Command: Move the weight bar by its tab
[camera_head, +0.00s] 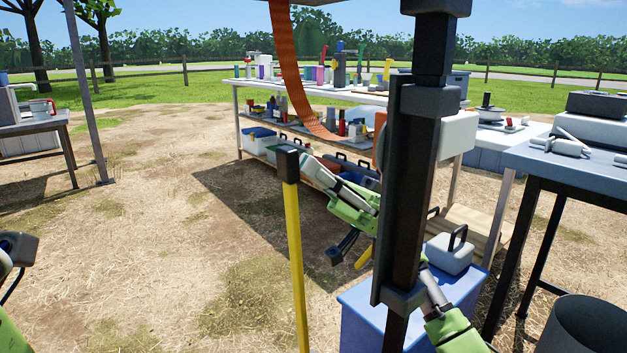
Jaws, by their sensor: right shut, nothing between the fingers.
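I cannot clearly pick out the weight bar or its tab. A yellow post (295,265) with a black cap stands upright left of the middle. A thick black upright (409,190) with a grey plate fills the middle right and hides part of my right arm. My right gripper (312,168) is shut and empty, pointing up and left close to the capped top of the post in the picture. I cannot tell whether they touch. Part of my left arm shows at the lower left edge, its gripper out of view.
An orange strap (306,85) hangs from above. Behind stands a shelved bench (241,120) with bottles and crates. A blue box (360,310) stands below the upright, a dark bin (590,325) at lower right, a blue-topped table (590,180) at right. The straw-covered ground at left is clear.

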